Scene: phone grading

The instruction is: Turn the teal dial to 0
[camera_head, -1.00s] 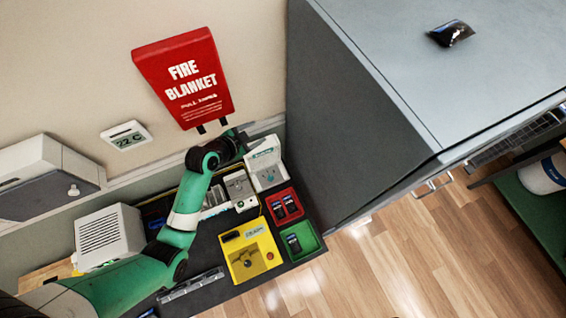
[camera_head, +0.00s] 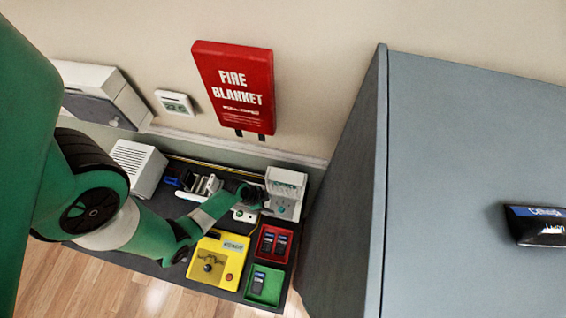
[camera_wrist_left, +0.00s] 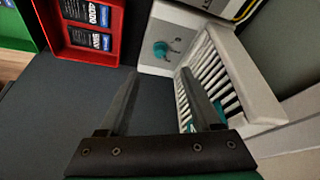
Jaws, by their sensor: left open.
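The teal dial (camera_wrist_left: 160,49) sits on the pale front panel (camera_wrist_left: 180,25) of a white device in the left wrist view, with small marks beside it. In the head view the white device (camera_head: 286,183) stands at the back right of the dark bench, and the dial is a small teal spot (camera_head: 281,210) low on its front. My left gripper (camera_wrist_left: 159,72) is open and empty. Its two fingers point toward the dial, which appears between and beyond the fingertips, apart from them. In the head view the left gripper (camera_head: 256,196) is dark and close to the device's left side.
A red tray (camera_head: 265,252) with two phones and a green tray (camera_head: 253,294) with one phone are in front. A yellow station (camera_head: 229,270) lies left of them. A slotted white rack (camera_wrist_left: 240,75) adjoins the dial panel. A large grey cabinet (camera_head: 345,190) closes off the right.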

